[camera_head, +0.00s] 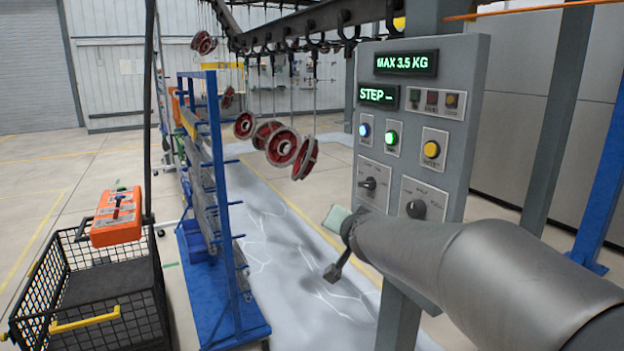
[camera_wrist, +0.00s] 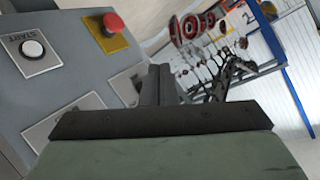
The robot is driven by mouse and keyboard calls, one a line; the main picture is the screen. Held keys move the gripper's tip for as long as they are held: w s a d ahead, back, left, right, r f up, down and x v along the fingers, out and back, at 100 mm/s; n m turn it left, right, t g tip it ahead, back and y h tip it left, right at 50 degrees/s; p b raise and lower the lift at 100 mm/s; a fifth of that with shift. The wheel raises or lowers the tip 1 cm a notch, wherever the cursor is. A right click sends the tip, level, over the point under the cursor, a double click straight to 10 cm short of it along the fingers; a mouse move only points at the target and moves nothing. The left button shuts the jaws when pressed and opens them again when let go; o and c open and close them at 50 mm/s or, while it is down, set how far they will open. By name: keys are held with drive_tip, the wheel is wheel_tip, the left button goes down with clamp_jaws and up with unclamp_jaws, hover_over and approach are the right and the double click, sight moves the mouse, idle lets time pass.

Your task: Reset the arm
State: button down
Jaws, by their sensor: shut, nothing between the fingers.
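My gripper (camera_head: 334,272) is in front of the lower left part of the grey control panel (camera_head: 465,90) in the head view, at the end of my arm. The wrist view shows its fingers (camera_wrist: 157,85) together and empty. In the wrist view, the panel face lies to the left, with a white START button (camera_wrist: 33,48) and a red mushroom button (camera_wrist: 113,22) on a yellow plate. The fingers appear apart from both buttons. My arm hides the panel's lower part in the head view.
Red wheels (camera_head: 282,147) hang from an overhead hook conveyor (camera_head: 290,27) left of the panel. A blue rack (camera_head: 218,190) stands at centre left. A black wire basket (camera_head: 45,285) with an orange box (camera_head: 117,215) is at lower left. Open floor lies between rack and panel.

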drive_tip(key=s+d+f+n+g, duration=0.2)
drive_tip(key=s+f+g, duration=0.2)
drive_tip(key=s, duration=0.7)
drive_tip(key=s+d+f+n+g+h, duration=0.1)
drive_tip(key=s+f+g, duration=0.3)
drive_tip(key=s+f, duration=0.5)
drive_tip(key=s+d+f+n+g, duration=0.2)
drive_tip(key=s+f+g, duration=0.3)
drive_tip(key=s, duration=0.9)
wheel_tip(320, 180, down, 2)
drive_tip(key=shift+s+d+f+n, duration=0.1)
drive_tip(key=shift+s+d+n, duration=0.2)
drive_tip(key=shift+s, duration=0.05)
